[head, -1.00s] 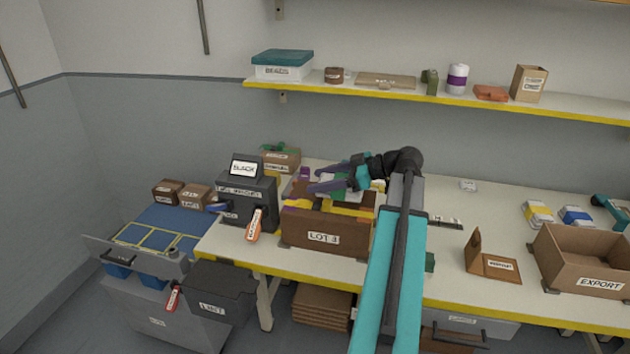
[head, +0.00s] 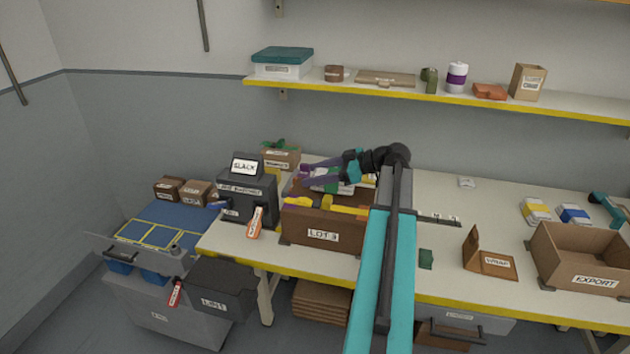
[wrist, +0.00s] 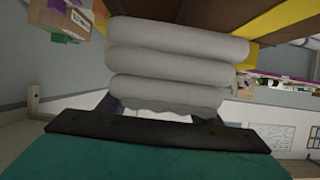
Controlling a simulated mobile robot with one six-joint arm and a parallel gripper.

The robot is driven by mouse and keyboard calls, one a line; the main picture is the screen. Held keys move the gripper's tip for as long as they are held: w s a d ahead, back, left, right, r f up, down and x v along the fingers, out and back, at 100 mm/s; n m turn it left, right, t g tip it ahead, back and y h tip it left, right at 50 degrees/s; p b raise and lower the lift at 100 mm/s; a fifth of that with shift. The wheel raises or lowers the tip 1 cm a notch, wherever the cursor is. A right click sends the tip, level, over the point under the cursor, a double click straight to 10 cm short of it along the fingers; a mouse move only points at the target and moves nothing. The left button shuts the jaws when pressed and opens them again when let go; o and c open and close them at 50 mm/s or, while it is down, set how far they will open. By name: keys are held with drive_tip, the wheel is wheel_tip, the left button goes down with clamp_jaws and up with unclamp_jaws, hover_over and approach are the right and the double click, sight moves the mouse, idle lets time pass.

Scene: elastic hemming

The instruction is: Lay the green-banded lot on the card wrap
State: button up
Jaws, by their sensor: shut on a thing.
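My gripper (head: 312,178) is over the brown LOT 3 box (head: 310,229), its purple fingers pointing left. It is shut on the green-banded lot, a pale bundle of stacked rolls that fills the middle of the wrist view (wrist: 175,65). The band does not show in the wrist view. In the head view, white and green patches show by the fingers, partly hidden, so I cannot tell whether the bundle is clear of the box. The card wrap (head: 492,262) is a brown folded card with one flap upright, on the table to the right, apart from my gripper.
Yellow-banded (head: 535,210) and blue-banded (head: 574,214) white lots lie at the right. The EXPORT box (head: 582,272) stands right of the wrap. A small green block (head: 426,258) lies left of the wrap. A dark machine (head: 246,196) stands left of the LOT 3 box. A shelf (head: 430,98) runs above.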

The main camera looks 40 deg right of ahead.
drive_tip(key=shift+f+p, duration=0.4)
drive_tip(key=shift+f, duration=0.85)
drive_tip(key=shift+f, duration=0.1)
drive_tip(key=o, duration=1.1)
drive_tip(key=shift+s+d, duration=0.15)
drive_tip(key=shift+s, duration=0.05)
drive_tip(key=b+v, duration=0.3)
drive_tip(key=v, duration=0.7)
drive_tip(key=shift+s+d+r+b, duration=0.15)
drive_tip(key=shift+s+r+b, duration=0.1)
drive_tip(key=shift+b, duration=0.15)
drive_tip(key=shift+s+d+r, duration=0.15)
drive_tip(key=shift+s+r, duration=0.1)
drive_tip(key=shift+s, duration=0.15)
